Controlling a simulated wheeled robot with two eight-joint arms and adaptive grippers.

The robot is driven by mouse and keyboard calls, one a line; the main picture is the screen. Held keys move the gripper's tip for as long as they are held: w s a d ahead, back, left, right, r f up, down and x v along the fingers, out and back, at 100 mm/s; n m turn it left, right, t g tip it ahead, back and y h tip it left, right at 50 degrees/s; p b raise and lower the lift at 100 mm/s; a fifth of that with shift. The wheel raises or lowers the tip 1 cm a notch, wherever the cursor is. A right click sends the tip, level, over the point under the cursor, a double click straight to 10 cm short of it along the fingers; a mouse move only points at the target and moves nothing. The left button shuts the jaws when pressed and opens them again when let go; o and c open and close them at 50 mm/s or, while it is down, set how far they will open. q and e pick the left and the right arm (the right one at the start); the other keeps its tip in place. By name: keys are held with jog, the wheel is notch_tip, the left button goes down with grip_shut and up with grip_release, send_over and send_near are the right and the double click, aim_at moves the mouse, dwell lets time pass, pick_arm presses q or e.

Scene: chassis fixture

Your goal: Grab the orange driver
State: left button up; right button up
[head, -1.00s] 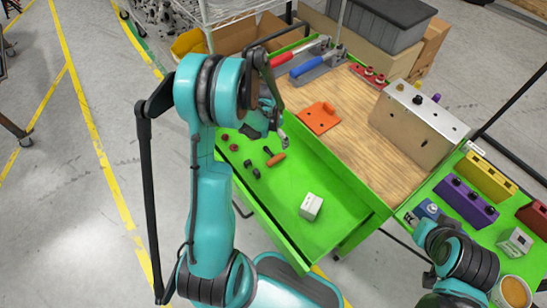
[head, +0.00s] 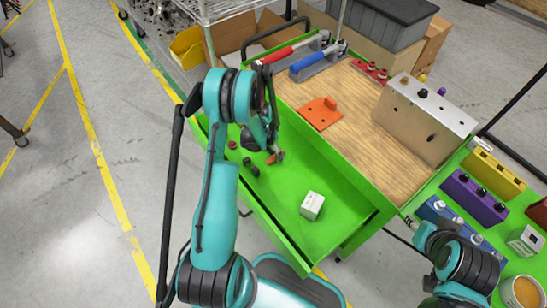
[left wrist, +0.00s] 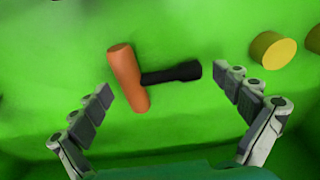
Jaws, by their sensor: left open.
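The orange driver (head: 271,160) lies in the green drawer, partly covered by my left gripper in the head view. In the left wrist view the driver shows its orange handle (left wrist: 128,80) and short black shaft, lying on the green floor. My left gripper (left wrist: 168,85) is open. Its two fingers stand to either side of the driver in that view, with nothing held between them. My right arm (head: 458,262) is at the lower right of the head view, by a blue block (head: 436,210). Its fingers are not clear.
Yellow round pieces (left wrist: 272,49) lie right of the driver in the left wrist view. A white box (head: 312,205) stands in the drawer. The wooden top holds an orange plate (head: 320,113) and a metal block (head: 425,115). The drawer floor around the white box is clear.

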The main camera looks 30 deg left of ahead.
pick_arm(q)
jog(key=shift+r, duration=0.1)
jog(key=c, duration=1.1)
